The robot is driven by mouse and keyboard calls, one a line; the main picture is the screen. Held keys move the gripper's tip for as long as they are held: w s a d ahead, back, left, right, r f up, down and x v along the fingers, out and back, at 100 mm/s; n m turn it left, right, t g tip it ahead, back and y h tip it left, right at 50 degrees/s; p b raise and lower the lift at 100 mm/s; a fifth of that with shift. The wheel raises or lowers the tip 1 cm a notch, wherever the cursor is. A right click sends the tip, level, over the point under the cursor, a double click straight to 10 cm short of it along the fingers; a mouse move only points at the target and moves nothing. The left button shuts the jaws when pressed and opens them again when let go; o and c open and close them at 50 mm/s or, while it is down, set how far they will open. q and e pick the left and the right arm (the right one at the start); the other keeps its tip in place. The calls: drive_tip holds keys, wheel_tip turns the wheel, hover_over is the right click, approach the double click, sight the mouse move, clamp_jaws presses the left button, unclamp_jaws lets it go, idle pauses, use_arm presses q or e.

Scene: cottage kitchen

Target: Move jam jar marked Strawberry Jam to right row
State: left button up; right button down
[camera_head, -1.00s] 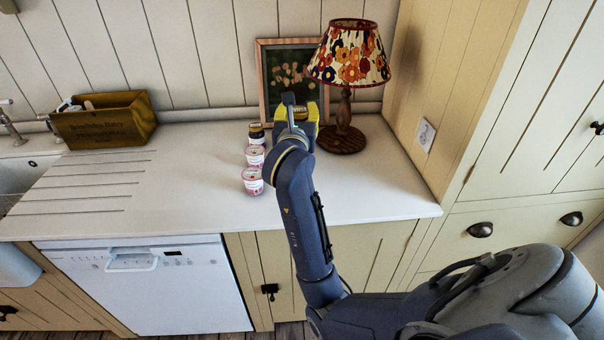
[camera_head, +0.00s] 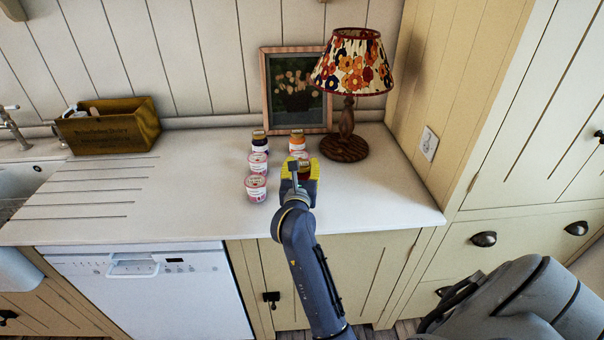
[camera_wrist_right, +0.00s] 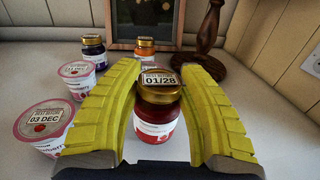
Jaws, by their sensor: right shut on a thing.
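A jar of red jam (camera_wrist_right: 158,128) with a gold lid stamped BEST BEFORE 01/28 stands upright between the yellow fingers of my right gripper (camera_head: 301,172), which is shut on it. Its front label is too small to read. In the head view the gripper partly hides this jar. Behind it, an orange jar (camera_head: 297,142) stands at the back of the right row; it also shows in the wrist view (camera_wrist_right: 144,49). I cannot tell whether the held jar touches the counter. My left gripper is not in view.
The left row has a dark jar (camera_head: 260,142) at the back and two pink-white pots (camera_head: 257,162) (camera_head: 256,188) in front. A flowered lamp (camera_head: 346,148) stands behind right, a framed picture (camera_head: 270,90) at the wall. The white counter (camera_head: 390,195) is clear to the right.

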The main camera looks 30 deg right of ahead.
sight(302, 174)
drive_tip(key=shift+f, duration=1.4)
drive_tip(key=c, duration=0.8)
unclamp_jaws()
drive_tip(key=shift+f, duration=0.15)
drive_tip(key=shift+c, duration=0.2)
drive_tip(key=shift+v, duration=3.8)
drive_tip(key=shift+r, duration=0.2)
